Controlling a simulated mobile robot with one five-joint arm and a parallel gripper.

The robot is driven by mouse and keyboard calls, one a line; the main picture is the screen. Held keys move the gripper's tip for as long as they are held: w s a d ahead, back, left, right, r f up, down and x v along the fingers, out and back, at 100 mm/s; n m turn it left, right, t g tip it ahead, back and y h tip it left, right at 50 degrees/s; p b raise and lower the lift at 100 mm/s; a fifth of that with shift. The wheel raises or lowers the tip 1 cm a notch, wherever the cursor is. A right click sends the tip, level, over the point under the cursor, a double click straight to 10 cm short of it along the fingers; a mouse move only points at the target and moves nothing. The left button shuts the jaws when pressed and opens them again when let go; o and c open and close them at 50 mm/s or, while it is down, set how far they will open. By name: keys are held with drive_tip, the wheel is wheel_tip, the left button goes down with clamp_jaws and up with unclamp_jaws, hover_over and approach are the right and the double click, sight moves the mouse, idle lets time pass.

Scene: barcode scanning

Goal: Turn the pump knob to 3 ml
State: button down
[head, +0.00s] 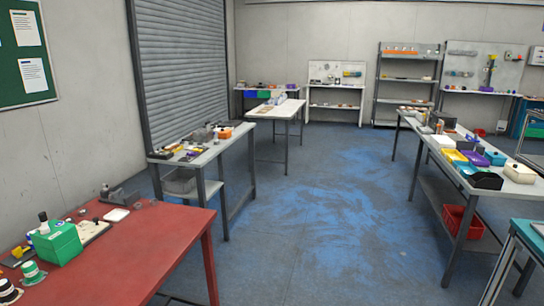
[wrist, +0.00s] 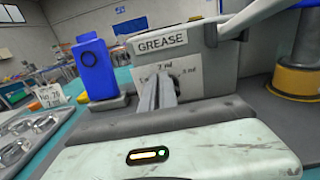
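The grey pump (wrist: 200,62) with a GREASE label (wrist: 161,42) stands straight ahead in the wrist view. Its pale dial plate (wrist: 188,82) carries a mark at the left that is partly covered, 2 ml at the top and 3 ml at the right. My gripper (wrist: 157,80) has its two grey fingers close together at the middle of the dial, just below the 2 ml mark. They look shut on the pump knob, which they hide almost fully. Which mark the knob points at cannot be made out. I cannot make out the pump in the head view.
A blue block-shaped part (wrist: 96,70) stands left of the pump, near metal parts in a tray (wrist: 28,140). A yellow and dark cylinder (wrist: 297,78) stands at the right. The head view shows loaded tables on both sides, a red table (head: 150,250) and clear blue floor (head: 310,200).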

drive_tip(key=shift+s+f, duration=0.15)
drive_tip(key=shift+f, duration=0.05)
drive_tip(key=shift+s+a, duration=0.1)
drive_tip(key=shift+s, duration=0.15)
